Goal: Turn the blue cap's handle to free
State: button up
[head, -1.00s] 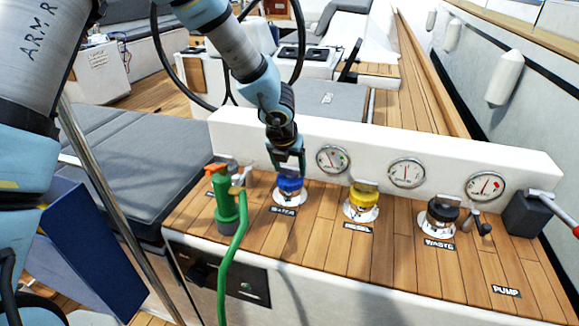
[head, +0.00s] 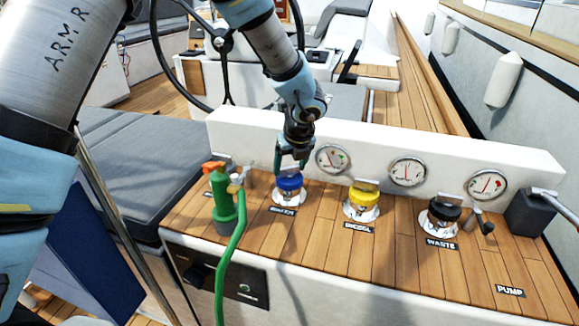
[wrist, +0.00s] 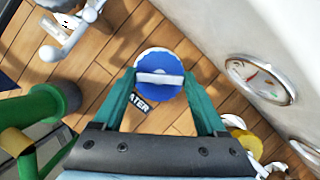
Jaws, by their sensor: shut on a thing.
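The blue cap (head: 290,183) sits on the teak deck behind the WATER label, at the left of a row of three caps. In the wrist view the blue cap (wrist: 158,60) is round, and its grey bar handle (wrist: 160,79) lies crosswise in the picture. My gripper (head: 291,163) is over the cap, pointing down. In the wrist view its teal fingers (wrist: 162,77) are at the two ends of the handle, shut on it. The fingers hide part of the handle in the head view.
The yellow cap (head: 362,196) and black cap (head: 443,213) are to the right. A white upright panel with gauges (head: 332,158) runs close behind.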

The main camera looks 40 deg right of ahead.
jog(key=n+y, duration=0.1)
jog(key=n, duration=0.1)
jog(key=n+y+p, duration=0.1)
jog(key=n, duration=0.2)
jog(key=shift+s+d+n, duration=0.1)
jog(key=shift+d+n, duration=0.1)
jog(key=shift+n, duration=0.1)
jog(key=n+y, duration=0.1)
jog(key=n, duration=0.1)
jog(key=n+y, duration=0.1)
jog(key=n, duration=0.1)
jog(key=shift+d+n+g+p, duration=0.1)
jog(key=shift+n+g+p, duration=0.2)
jog(key=shift+n+p, duration=0.1)
jog(key=shift+f, duration=0.1)
jog(key=o, duration=1.3)
jog(key=b+v, duration=0.2)
jog(key=v, duration=0.8)
jog(key=shift+r, duration=0.45)
jog(key=shift+d, duration=0.15)
